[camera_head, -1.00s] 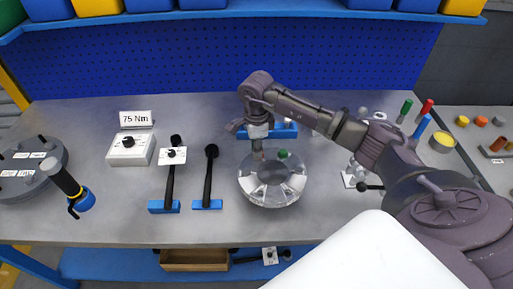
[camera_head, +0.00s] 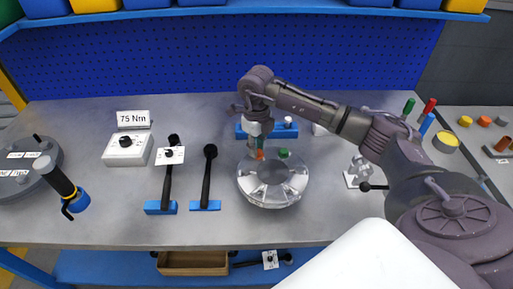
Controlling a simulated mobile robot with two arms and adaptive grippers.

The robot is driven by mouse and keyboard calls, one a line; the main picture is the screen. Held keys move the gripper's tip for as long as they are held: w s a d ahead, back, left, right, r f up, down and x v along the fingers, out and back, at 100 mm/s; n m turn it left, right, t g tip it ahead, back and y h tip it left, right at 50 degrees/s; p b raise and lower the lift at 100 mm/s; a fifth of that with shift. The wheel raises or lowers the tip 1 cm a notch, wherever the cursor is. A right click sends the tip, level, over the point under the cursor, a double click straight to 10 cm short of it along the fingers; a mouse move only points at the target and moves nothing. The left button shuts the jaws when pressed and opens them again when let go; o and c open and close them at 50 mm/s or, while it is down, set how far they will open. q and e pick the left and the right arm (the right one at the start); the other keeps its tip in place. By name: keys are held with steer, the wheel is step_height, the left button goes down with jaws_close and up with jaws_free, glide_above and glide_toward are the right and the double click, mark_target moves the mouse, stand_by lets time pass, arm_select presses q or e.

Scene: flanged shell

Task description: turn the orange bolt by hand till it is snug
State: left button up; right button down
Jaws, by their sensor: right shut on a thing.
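The flanged shell (camera_head: 270,192), a clear round part with an open middle, stands on the bench. The orange bolt (camera_head: 260,155) is upright at the shell's back left rim. A green bolt (camera_head: 283,153) stands to its right on the same rim. My right gripper (camera_head: 256,146) points down over the orange bolt and is shut on it. The fingers partly hide the bolt, and I cannot tell how far its head is from the flange. My left gripper is not in view.
A white box (camera_head: 126,150) with a knob and a "75 Nm" sign (camera_head: 133,118) is further left. A blue rack (camera_head: 284,131) sits behind the shell. Bare bench lies in front.

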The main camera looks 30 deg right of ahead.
steer(key=shift+w+d+r+m, duration=0.1)
steer(key=shift+r+m, duration=0.05)
steer(key=shift+m, duration=0.9)
steer(key=shift+w+d+r+m, duration=0.1)
steer(key=shift+m, duration=0.95)
steer(key=c, duration=1.2)
jaws_free()
steer(key=shift+o, duration=1.2)
steer(key=shift+s, duration=0.1)
steer(key=shift+f, duration=0.1)
step_height(320, 180, up, 12)
